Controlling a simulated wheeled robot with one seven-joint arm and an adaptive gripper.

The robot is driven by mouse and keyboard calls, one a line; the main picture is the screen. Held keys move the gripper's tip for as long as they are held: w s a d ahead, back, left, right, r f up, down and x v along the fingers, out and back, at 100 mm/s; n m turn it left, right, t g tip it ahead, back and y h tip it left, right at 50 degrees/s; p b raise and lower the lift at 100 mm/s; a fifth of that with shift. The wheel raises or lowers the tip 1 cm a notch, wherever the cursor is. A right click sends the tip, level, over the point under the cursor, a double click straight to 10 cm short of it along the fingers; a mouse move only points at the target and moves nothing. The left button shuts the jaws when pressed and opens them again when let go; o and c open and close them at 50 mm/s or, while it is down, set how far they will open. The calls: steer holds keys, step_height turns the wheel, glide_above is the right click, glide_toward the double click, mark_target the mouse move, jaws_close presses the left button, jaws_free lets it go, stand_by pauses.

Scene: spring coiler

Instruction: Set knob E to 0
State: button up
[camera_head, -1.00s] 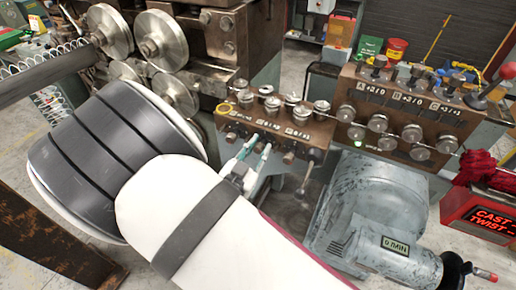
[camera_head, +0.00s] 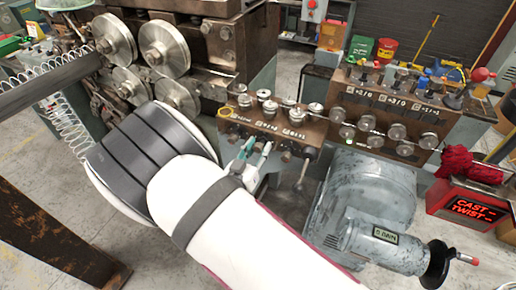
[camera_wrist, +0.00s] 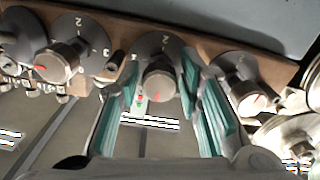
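A brown block (camera_head: 262,127) carries a row of knobs on its front face, below small labels too blurred to read surely. The gripper also shows in the head view (camera_head: 256,150), close to the block's front. I cannot tell the knob's letter; my arm hides part of the block's lower front.
The left knob (camera_wrist: 60,60) and right knob (camera_wrist: 248,98) stand close beside my fingers. A grey motor (camera_head: 365,205) is right of my arm. Large metal rollers (camera_head: 160,45) and a spring wire (camera_head: 68,128) are at left. A red display (camera_head: 470,205) is at right.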

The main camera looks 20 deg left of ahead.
steer(key=s, duration=1.2)
steer(key=shift+a, duration=0.45)
step_height(320, 180, up, 9)
steer(key=m+g+y, duration=0.2)
steer(key=m+g, duration=0.1)
steer(key=g, duration=0.2)
glide_above(256, 146)
steer(key=shift+w+a+f, duration=0.1)
steer(key=d+r+n+g+y, duration=0.2)
steer(key=d+r+g+y, duration=0.2)
steer(key=d+r, duration=1.2)
steer(key=s+d+r+g+h, duration=0.1)
steer(key=s+d+r+h, duration=0.1)
steer(key=s+d, duration=0.8)
steer(key=s+d+r+g+h+b, duration=0.1)
steer(key=s+d+r+g+h, duration=0.1)
steer(key=s+d, duration=0.9)
steer(key=shift+d+m+h, duration=0.3)
steer(key=shift+d+h, duration=0.1)
steer(key=shift+d, duration=0.4)
